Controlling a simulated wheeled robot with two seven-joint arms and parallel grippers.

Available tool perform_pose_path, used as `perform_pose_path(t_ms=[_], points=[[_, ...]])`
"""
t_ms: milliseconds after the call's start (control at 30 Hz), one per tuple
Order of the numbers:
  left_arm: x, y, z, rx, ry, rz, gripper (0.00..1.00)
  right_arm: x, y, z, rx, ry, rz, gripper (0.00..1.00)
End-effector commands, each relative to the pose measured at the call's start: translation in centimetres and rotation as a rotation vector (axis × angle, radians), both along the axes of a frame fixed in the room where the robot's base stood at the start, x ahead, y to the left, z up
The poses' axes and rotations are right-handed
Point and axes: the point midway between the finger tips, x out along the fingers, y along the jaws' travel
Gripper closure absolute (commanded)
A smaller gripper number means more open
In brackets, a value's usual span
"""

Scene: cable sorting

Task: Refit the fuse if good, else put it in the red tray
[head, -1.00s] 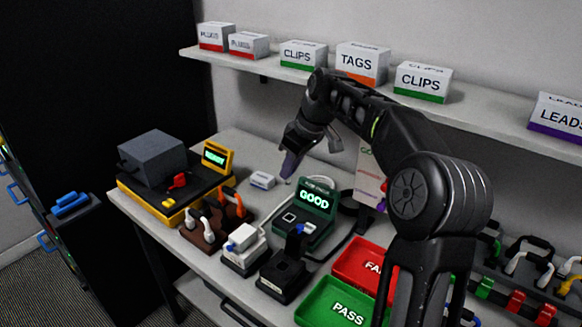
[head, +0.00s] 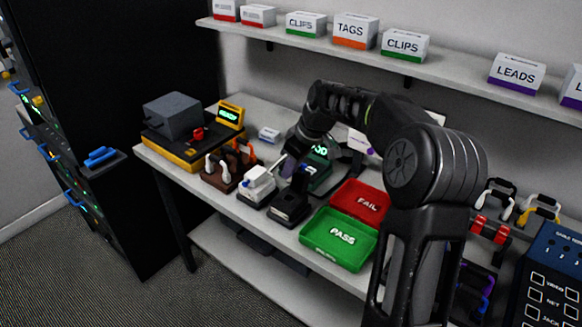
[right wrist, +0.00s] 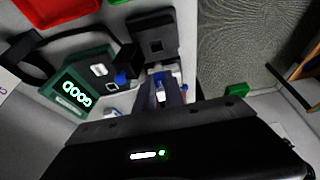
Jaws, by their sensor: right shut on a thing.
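My right gripper (head: 286,166) is over the workbench, low beside the white plug unit (head: 258,184) and in front of the fuse tester (head: 320,166). In the right wrist view its fingers (right wrist: 160,98) are shut on a small pale piece, probably the fuse, mostly hidden between them. The white plug unit lies right under the fingertips there; I cannot tell whether the piece touches it. The green tester (right wrist: 82,88) reads GOOD in the wrist view. The red FAIL tray (head: 360,200) looks empty. My left gripper is out of view.
A black stand (head: 288,208) is close to the right of the plug unit. The green PASS tray (head: 338,240) is in front of the red one. A brown rack (head: 222,178) and a yellow-black station (head: 180,150) are to the left. A shelf (head: 440,77) with labelled boxes runs behind.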

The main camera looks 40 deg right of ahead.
Motion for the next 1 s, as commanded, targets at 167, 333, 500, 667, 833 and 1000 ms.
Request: perform_pose_path(t_ms=[167,333,500,667,833,1000], points=[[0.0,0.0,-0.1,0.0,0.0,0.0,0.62,0.0,0.0,-0.1,0.0,0.0,0.0,1.0],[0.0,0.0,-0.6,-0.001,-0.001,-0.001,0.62,0.0,0.0,-0.9,0.0,0.0,0.0,1.0],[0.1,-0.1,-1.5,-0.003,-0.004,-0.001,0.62,0.0,0.0,-2.3,0.0,0.0,-0.001,1.0],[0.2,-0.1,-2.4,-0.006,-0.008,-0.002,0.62,0.0,0.0,-3.8,0.0,0.0,-0.001,1.0],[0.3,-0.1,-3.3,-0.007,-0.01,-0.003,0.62,0.0,0.0,-5.0,0.0,0.0,0.0,1.0],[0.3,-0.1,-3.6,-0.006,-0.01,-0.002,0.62,0.0,0.0,-5.5,0.0,0.0,0.0,1.0]])
